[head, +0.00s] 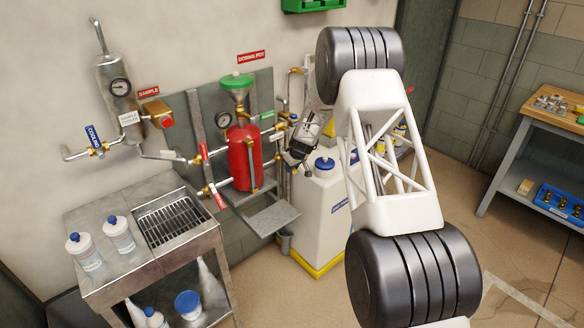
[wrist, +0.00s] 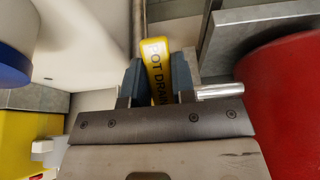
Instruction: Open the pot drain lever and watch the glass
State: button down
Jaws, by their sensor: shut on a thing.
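The yellow pot drain lever (wrist: 154,62) shows in the wrist view, with the lettering "POT DRAIN" on it. My gripper (wrist: 156,85) is shut on this lever, with one dark finger pad on each side of it. In the head view my gripper (head: 294,160) is right of the red dosing pot (head: 245,157), which has a green funnel on top. The pot's red side also shows in the wrist view (wrist: 285,100). The lever is hidden behind my gripper in the head view. I cannot make out the sight glass in either view.
A white tank (head: 322,215) with a blue cap stands on a yellow base just right of the pot. A metal shelf (head: 272,218) is below the pot. A bench (head: 120,262) with bottles is at the left. A workbench (head: 540,105) stands far right. Pipes surround the pot.

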jog(key=shift+s+a, duration=0.1)
jog(key=s+a+m+y, duration=0.1)
jog(key=m, duration=0.2)
jog(key=m+y, duration=0.5)
jog(key=m, duration=0.8)
send_near(266, 164)
jog(key=shift+g, duration=0.3)
jog(key=shift+x, duration=2.15)
jog(key=shift+w, duration=0.15)
jog(key=c, duration=0.9)
grip_release()
jog(key=shift+c, duration=0.2)
jog(key=shift+d, duration=0.15)
